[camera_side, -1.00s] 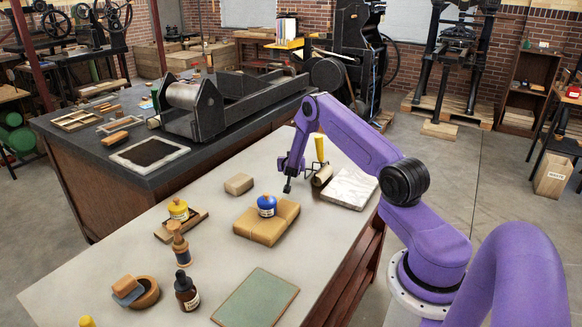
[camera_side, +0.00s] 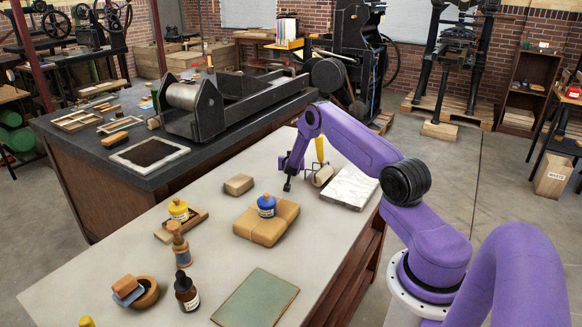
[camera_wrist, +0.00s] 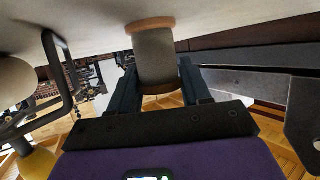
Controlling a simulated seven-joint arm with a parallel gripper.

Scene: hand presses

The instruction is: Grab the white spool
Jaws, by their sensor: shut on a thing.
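The spool (camera_wrist: 155,55) shows in the wrist view with pale wooden end rims and a thread body that looks grey-white in the shade. It sits between the two dark fingers of my gripper (camera_wrist: 156,85), which is shut on it. Its upper rim in that view is against or very close to the pale tabletop; I cannot tell if they touch. In the side view my gripper (camera_side: 288,184) is low over the far part of the table, and the spool is hidden there.
A brayer with a yellow handle (camera_side: 319,149) lies close right of my gripper, beside a white marbled slab (camera_side: 349,187). A brown parcel (camera_side: 266,222) bearing a blue jar (camera_side: 266,205) is nearer the camera. A tan block (camera_side: 239,184) lies to the left.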

